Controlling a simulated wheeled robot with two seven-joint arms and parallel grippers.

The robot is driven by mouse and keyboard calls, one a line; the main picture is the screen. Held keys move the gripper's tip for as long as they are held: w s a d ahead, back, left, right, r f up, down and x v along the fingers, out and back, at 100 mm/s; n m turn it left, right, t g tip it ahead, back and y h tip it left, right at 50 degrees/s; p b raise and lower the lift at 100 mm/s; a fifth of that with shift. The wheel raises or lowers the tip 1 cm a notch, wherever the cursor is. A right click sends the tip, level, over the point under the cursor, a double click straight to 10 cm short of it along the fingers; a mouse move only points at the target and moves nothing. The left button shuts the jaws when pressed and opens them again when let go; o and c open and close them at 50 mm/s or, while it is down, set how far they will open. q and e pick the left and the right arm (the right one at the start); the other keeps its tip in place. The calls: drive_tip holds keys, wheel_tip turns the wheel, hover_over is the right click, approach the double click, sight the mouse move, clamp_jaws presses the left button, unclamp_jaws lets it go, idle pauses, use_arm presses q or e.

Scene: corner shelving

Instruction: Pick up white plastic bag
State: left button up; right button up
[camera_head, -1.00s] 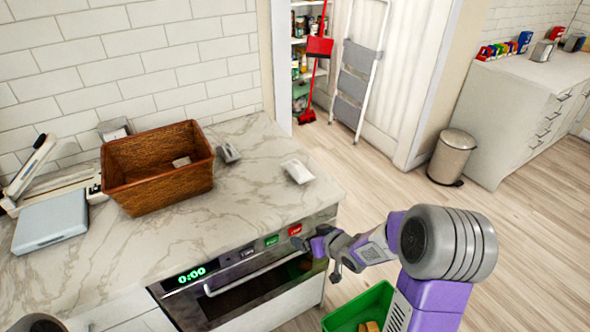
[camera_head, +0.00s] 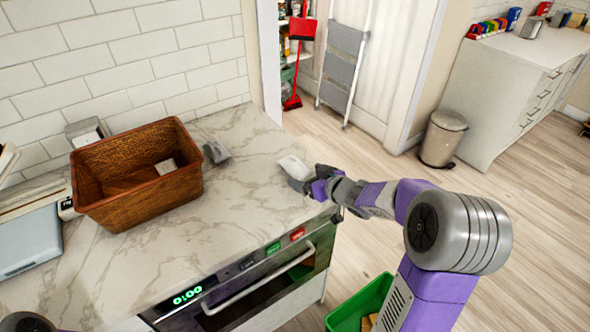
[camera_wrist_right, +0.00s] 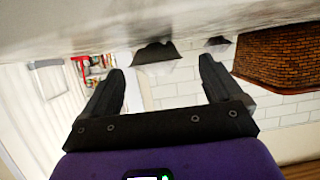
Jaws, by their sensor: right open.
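The white plastic bag (camera_head: 293,166) lies on the marble counter near its right end. My right gripper (camera_head: 302,185) is beside the bag, at its near right side, low over the counter edge. In the right wrist view, its two fingers (camera_wrist_right: 160,82) are spread apart with nothing clamped between them. A dark shape with a paler part (camera_wrist_right: 155,52), probably the bag in shade, shows beyond and between the fingertips. I cannot tell whether a finger touches the bag. My left gripper is out of view.
A brown wicker basket (camera_head: 135,205) and a small grey item (camera_head: 216,152) stand left of the bag. An oven (camera_head: 265,285) is under the counter. A green bin (camera_head: 352,306) is below my right arm.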

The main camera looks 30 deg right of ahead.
sight(306, 174)
drive_tip(key=x, duration=0.3)
drive_tip(key=shift+s+d+f+b, duration=0.1)
drive_tip(key=shift+d+f+b, duration=0.05)
drive_tip(key=shift+b, duration=0.25)
drive_tip(key=shift+w, duration=0.4)
drive_tip(key=c, duration=1)
